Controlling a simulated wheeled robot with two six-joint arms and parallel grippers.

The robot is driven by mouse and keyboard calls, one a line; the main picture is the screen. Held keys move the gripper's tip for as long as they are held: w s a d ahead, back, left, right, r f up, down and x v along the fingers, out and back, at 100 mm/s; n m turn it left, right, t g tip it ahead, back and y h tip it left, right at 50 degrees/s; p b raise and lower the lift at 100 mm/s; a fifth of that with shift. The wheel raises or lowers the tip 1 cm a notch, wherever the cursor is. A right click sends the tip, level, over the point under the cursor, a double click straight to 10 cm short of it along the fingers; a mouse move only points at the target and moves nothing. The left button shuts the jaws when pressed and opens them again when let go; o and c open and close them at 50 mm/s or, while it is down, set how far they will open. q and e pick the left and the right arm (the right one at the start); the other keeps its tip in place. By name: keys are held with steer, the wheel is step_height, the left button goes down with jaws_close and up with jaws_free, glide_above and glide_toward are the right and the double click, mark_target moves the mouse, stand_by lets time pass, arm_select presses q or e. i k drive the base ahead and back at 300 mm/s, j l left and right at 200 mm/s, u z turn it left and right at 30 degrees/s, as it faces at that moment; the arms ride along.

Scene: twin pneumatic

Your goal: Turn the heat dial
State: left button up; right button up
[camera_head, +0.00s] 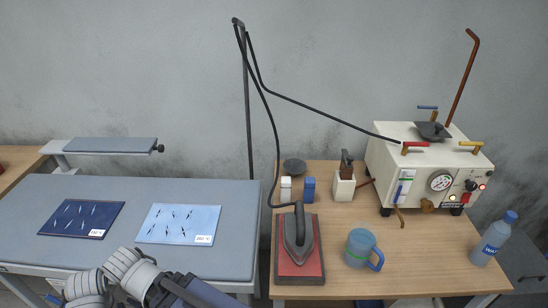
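The cream steam generator box (392,160) stands at the back right of the wooden table. Its front panel has a round white gauge (441,182) with red marks. To the right of the gauge is a small dark round knob (470,185), which looks like the heat dial; its pointer setting is too small to read. Grey and dark links of one of my arms show at the bottom left, in front of the ironing board and far from the panel. No gripper fingertips show, and nothing of mine is near the dial.
An iron (300,235) rests on a red pad (286,265). A blue mug (361,248) and a water bottle (492,240) stand in front of the generator. Black hoses hang from a tall pole (248,110).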

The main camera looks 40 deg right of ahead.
mark_target(470, 186)
steer(key=k, duration=0.45)
steer(key=z, duration=1.6)
